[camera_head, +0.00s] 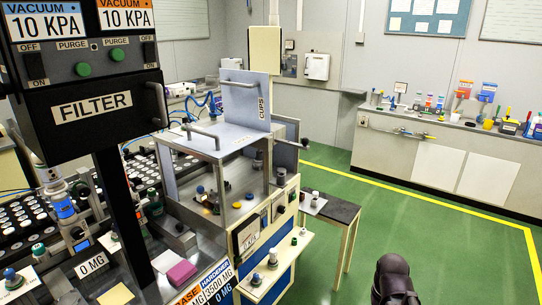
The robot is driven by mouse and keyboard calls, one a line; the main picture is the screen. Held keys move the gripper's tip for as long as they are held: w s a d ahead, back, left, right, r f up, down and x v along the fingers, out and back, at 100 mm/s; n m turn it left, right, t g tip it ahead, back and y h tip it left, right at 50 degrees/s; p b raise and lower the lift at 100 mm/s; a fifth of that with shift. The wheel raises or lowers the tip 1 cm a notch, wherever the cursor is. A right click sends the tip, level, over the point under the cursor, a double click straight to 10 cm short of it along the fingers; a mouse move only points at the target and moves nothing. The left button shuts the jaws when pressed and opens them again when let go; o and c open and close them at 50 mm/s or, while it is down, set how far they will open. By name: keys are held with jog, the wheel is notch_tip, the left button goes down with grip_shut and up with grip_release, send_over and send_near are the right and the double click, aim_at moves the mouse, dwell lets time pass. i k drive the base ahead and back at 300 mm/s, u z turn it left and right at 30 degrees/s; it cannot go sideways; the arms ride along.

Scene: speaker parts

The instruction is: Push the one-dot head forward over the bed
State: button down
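I cannot make out a one-dot mark on any part, so I cannot tell which is the one-dot head. A metal head-like unit with a blue band (62,207) stands upright at the left, beside a dark bed-like tray (137,163) holding rows of round pale pieces. I cannot tell whether this tray is the bed. A dark rounded part at the bottom right looks like part of my arm. No gripper fingers show.
The black FILTER box (92,106) and its post block part of the left side. A cabinet with an open lid marked CUPS (248,100) stands at the centre. A small table (333,211) stands right of it. Green floor (450,250) is clear at the right.

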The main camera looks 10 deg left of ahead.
aim_at(278, 133)
jog(key=k, duration=0.4)
jog(key=z, duration=0.4)
jog(key=i, duration=1.4)
jog(key=u, duration=0.35)
